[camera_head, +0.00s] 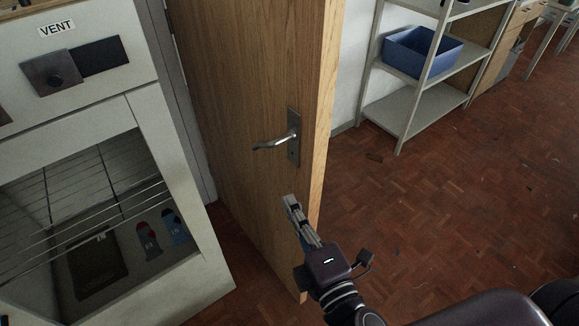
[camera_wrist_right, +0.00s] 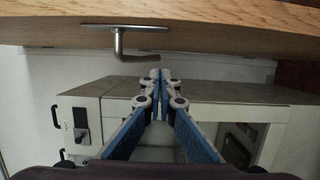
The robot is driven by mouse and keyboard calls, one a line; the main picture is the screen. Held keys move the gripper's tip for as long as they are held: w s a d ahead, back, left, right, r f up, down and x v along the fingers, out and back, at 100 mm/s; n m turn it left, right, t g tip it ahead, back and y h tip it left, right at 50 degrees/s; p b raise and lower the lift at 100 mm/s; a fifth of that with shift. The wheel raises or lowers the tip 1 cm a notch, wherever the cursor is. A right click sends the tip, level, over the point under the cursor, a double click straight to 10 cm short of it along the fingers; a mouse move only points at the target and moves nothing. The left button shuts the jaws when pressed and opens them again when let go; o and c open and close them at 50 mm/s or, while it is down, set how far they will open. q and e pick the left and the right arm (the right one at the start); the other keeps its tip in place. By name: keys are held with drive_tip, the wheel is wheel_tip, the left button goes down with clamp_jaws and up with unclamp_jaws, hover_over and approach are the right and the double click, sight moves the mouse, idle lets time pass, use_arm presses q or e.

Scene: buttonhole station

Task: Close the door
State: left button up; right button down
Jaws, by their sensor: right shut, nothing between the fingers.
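The wooden door (camera_head: 253,140) stands open in the middle of the head view, its free edge toward the right. A metal lever handle (camera_head: 275,142) on a plate sits on its left-hand face. My right gripper (camera_head: 291,203) is shut and empty, below the handle and apart from it. In the right wrist view the door (camera_wrist_right: 200,38) runs across the top and the handle (camera_wrist_right: 135,52) hangs from it, left of the shut fingertips (camera_wrist_right: 160,76). Whether the gripper touches the door I cannot tell. My left gripper is not in view.
A white cabinet (camera_head: 143,110) labelled VENT, with wire racks inside, stands close on the left. A grey shelf unit (camera_head: 409,103) with a blue bin (camera_head: 422,52) stands at the upper right. The parquet floor (camera_head: 450,200) at right is largely clear.

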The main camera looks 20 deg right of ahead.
sight(291, 167)
drive_tip(key=shift+w+d+p, duration=0.5)
drive_tip(key=shift+w+p, duration=0.3)
drive_tip(key=shift+w, duration=0.95)
drive_tip(key=shift+w+d+p, duration=0.45)
drive_tip(key=shift+w+p, duration=0.3)
drive_tip(key=shift+w, duration=1.05)
drive_tip(key=shift+w+d+p, duration=0.5)
drive_tip(key=shift+w+p, duration=0.3)
drive_tip(key=shift+w, duration=0.95)
drive_tip(key=shift+d, duration=0.1)
